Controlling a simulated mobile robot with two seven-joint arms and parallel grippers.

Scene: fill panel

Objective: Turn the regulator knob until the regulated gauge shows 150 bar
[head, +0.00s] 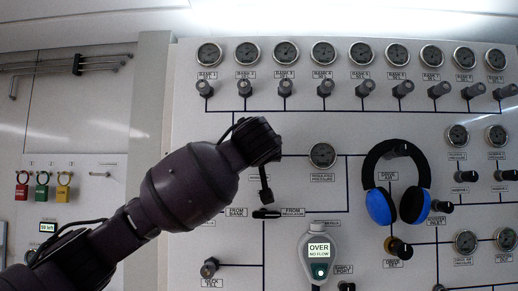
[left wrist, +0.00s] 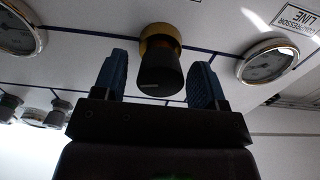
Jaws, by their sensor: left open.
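The regulator knob (left wrist: 160,72), black with a brass-coloured collar, is in the left wrist view between the two blue fingers of my left gripper (left wrist: 159,78). The fingers are open, one on each side, with gaps to the knob. In the head view my left gripper (head: 266,190) is at the panel beside the regulator label, and my arm hides the knob. The regulated pressure gauge (head: 322,155) is just right of it; its needle is too small to read. A gauge at the left of the left wrist view (left wrist: 18,36) is cut off. My right gripper is not in view.
Blue-black headphones (head: 381,205) hang on a knob at the right. A grey-green meter reading OVER, NO FLOW (head: 319,250) is on the panel below the gauge. A row of bank gauges and knobs (head: 326,88) runs above. Coloured padlocks (head: 42,187) hang at the far left.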

